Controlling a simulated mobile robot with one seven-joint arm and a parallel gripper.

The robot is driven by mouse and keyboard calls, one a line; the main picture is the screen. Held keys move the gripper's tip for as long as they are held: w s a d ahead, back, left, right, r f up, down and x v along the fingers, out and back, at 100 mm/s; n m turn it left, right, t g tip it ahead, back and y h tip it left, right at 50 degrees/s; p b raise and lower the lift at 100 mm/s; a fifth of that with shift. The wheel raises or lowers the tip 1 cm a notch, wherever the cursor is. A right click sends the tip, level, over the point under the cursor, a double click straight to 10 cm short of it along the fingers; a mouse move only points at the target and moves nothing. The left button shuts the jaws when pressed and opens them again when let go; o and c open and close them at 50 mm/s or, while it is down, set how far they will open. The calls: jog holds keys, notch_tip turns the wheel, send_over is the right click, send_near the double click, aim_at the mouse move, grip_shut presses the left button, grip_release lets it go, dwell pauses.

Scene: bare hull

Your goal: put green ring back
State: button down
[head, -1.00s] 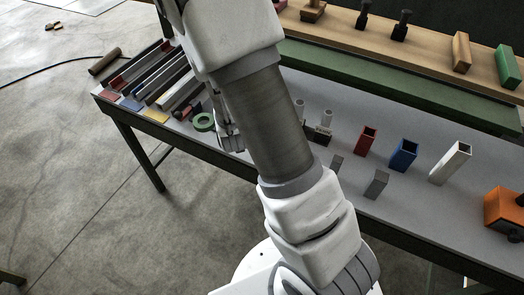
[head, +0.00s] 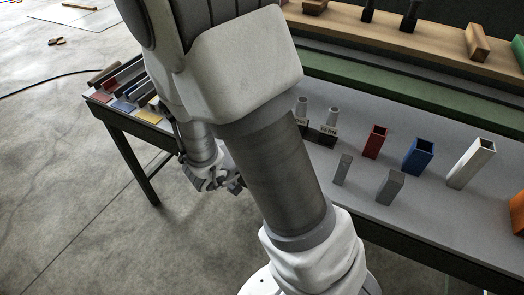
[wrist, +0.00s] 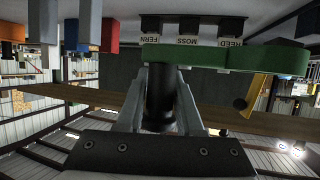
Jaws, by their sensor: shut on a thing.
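The green ring (wrist: 225,58) shows nearly edge-on in the wrist view, close to the camera. In the head view my gripper (head: 236,185) hangs near the front edge of the table, partly behind my arm; the ring cannot be made out there. The wrist view shows labels FERN (wrist: 150,27), MOSS (wrist: 188,27) and REED (wrist: 232,28), upside down.
The grey table (head: 350,212) also holds two grey blocks (head: 343,168) (head: 390,187), a red tube (head: 375,142), a blue tube (head: 418,156) and a white tube (head: 470,163). Coloured plates and bars lie at its left end. Open floor (head: 80,215) lies in front.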

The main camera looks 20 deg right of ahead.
jog(key=w+d+f, duration=0.1)
jog(key=w+f, duration=0.1)
jog(key=w, duration=0.1)
jog(key=w+d+f+b, duration=0.1)
jog(key=w+d+f, duration=0.1)
jog(key=w, duration=0.1)
jog(key=w+d+f+b, duration=0.1)
jog(key=w+d+f, duration=0.1)
jog(key=w+f, duration=0.1)
jog(key=shift+w+d, duration=0.25)
jog(key=shift+w, duration=0.25)
jog(key=shift+f+b, duration=0.6)
jog(key=shift+f, duration=1.35)
jog(key=shift+f, duration=0.1)
jog(key=c, duration=0.6)
grip_release()
jog(key=shift+o, duration=0.2)
